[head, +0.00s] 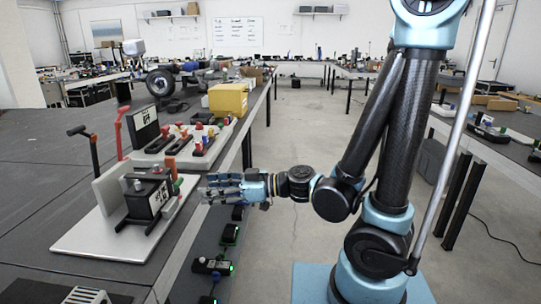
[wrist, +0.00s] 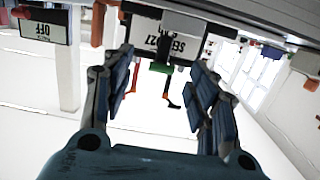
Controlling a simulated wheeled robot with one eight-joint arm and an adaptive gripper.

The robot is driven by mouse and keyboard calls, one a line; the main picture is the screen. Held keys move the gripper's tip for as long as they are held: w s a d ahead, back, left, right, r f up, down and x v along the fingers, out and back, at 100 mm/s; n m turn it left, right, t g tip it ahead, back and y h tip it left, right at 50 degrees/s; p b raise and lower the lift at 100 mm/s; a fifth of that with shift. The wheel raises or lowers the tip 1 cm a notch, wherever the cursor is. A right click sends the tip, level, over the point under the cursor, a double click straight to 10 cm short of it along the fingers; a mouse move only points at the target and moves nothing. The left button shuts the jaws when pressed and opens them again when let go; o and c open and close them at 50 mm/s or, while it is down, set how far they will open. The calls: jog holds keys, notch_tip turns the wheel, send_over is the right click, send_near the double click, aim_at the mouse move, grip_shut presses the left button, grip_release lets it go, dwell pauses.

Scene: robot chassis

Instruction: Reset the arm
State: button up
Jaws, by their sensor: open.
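My arm is carbon-black and light blue. In the head view it rises on the right, and its forearm reaches left toward the workbench. My gripper (head: 208,190) is at the bench's right edge, just right of a black box (head: 148,197) with a label. The box stands on a white base plate (head: 92,240). In the wrist view my gripper (wrist: 158,75) has its two blue fingers spread apart with nothing held between them. A labelled block (wrist: 168,48) with a green part below it shows beyond the fingers. I cannot tell whether the fingers touch anything.
Red and black levers (head: 119,132) stand at the bench's left. A panel of coloured knobs (head: 185,143) and a yellow box (head: 228,100) sit farther back. Devices with green lights (head: 212,266) lie below the bench edge. Grey floor (head: 290,115) is open in the middle.

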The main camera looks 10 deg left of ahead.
jog(key=w+d+f+m+t+h, duration=0.2)
jog(key=w+d+f+m+h, duration=0.3)
jog(key=d, duration=0.4)
jog(key=w+d+f+m+t+h, duration=0.2)
jog(key=w+d+f+m+h, duration=0.1)
jog(key=w+d, duration=0.5)
jog(key=s+d+m+h, duration=0.1)
jog(key=d+m+h, duration=0.2)
jog(key=d, duration=0.5)
jog(key=s+d+f+m+h, duration=0.1)
jog(key=s+d+m+h, duration=0.1)
jog(key=d, duration=0.7)
jog(key=s+d+f+m+g+h, duration=0.1)
jog(key=s+d+m+h, duration=0.1)
jog(key=d+m, duration=0.3)
jog(key=d+h, duration=0.1)
jog(key=d, duration=0.3)
jog(key=shift+s+h, duration=0.25)
jog(key=shift+h, duration=0.15)
jog(key=shift+r, duration=0.1)
jog(key=shift+c, duration=0.5)
